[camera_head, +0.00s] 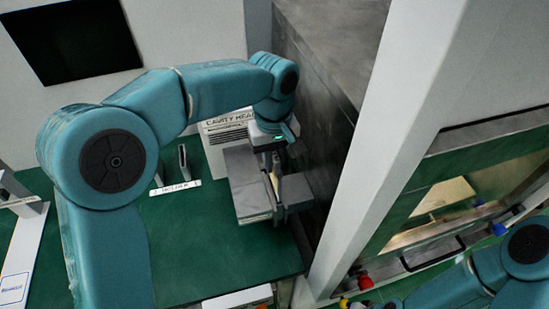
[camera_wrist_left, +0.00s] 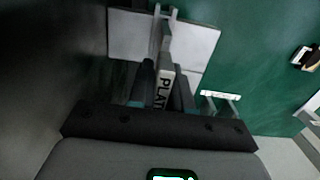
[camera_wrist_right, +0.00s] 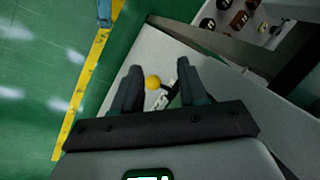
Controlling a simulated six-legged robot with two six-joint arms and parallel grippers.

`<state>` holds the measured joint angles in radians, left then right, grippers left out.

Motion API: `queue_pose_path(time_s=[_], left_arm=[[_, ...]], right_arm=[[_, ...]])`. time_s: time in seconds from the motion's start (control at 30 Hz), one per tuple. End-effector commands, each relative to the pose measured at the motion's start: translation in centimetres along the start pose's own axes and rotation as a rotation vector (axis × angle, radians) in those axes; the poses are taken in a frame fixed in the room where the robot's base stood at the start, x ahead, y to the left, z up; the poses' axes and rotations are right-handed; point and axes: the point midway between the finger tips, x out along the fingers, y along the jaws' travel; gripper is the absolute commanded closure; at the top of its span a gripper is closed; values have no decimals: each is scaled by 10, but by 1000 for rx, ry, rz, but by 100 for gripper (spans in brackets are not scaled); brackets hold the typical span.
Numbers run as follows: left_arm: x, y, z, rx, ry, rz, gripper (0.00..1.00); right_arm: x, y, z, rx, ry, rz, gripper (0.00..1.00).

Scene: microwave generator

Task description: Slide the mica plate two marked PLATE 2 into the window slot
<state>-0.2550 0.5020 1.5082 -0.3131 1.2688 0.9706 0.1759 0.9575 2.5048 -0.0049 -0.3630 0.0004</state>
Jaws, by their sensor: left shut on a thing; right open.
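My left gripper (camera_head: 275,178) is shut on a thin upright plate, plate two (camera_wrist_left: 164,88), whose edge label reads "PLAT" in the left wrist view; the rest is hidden. In the head view only a pale sliver of it shows between the fingers. The gripper points down over a light grey stand (camera_head: 246,190) with an upright part, right beside the dark metal cabinet wall. I cannot tell whether the plate touches the stand, nor make out the window slot.
The dark cabinet wall (camera_head: 314,110) stands close to the right of my left gripper. A labelled holder (camera_head: 176,187) stands on the green table (camera_head: 200,250), and a "CAVITY" box (camera_head: 222,128) is behind. The table's left middle is clear. A windowed door (camera_head: 440,205) is at right.

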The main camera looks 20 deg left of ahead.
Motion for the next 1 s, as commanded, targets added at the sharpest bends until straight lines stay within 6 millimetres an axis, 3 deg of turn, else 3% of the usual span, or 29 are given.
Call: queue_pose_path(time_s=[1.0], left_arm=[[21, 0, -1, 0, 0, 0, 100]], right_arm=[[15, 5, 0, 0, 0, 0, 57]])
